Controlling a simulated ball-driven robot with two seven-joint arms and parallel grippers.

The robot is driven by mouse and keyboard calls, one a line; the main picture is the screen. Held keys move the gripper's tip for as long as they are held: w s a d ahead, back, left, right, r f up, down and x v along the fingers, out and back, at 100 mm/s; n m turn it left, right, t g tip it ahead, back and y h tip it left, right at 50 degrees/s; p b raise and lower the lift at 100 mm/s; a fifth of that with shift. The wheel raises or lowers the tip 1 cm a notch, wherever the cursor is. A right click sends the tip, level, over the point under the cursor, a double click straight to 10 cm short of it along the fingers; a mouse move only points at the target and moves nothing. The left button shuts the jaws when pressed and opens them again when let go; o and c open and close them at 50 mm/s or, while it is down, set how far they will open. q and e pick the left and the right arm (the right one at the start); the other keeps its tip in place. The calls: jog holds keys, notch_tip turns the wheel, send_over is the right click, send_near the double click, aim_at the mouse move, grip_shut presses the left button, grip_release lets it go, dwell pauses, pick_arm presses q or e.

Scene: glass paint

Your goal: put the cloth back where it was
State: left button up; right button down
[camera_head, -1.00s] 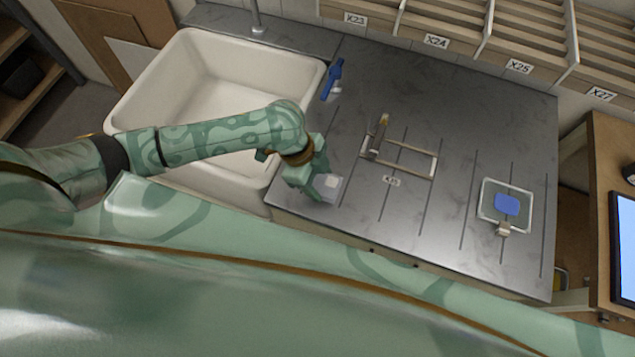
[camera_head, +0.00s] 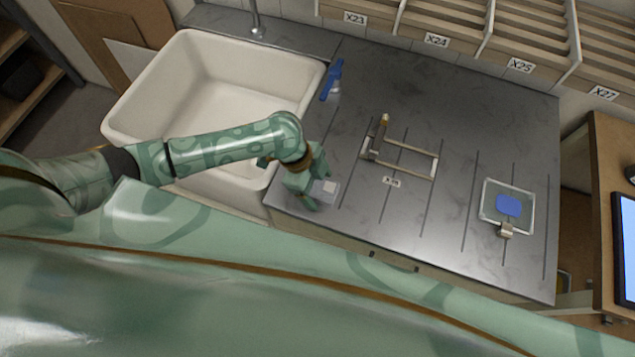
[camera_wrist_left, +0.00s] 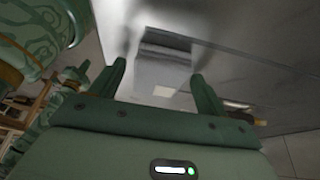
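The cloth looks like a small light grey folded pad with a paler patch (camera_head: 325,190). It lies at the front left of the dark countertop (camera_head: 450,230), beside the sink's right front corner. In the left wrist view the cloth (camera_wrist_left: 163,66) is ahead of the fingers. My left gripper (camera_head: 313,194) is right at the cloth in the head view, partly hiding its left side. In the left wrist view its two fingers (camera_wrist_left: 161,88) stand wide apart with nothing clamped between them. Whether a finger touches the cloth I cannot tell. My right gripper is not in view.
A white sink (camera_head: 120,118) is left of the counter. A metal frame holder (camera_head: 405,160) sits mid-counter, and a clipped glass pane with a blue patch (camera_head: 487,205) lies at right.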

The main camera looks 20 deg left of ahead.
pick_arm(q)
jog(key=p+v, duration=0.2)
jog(key=v, duration=1)
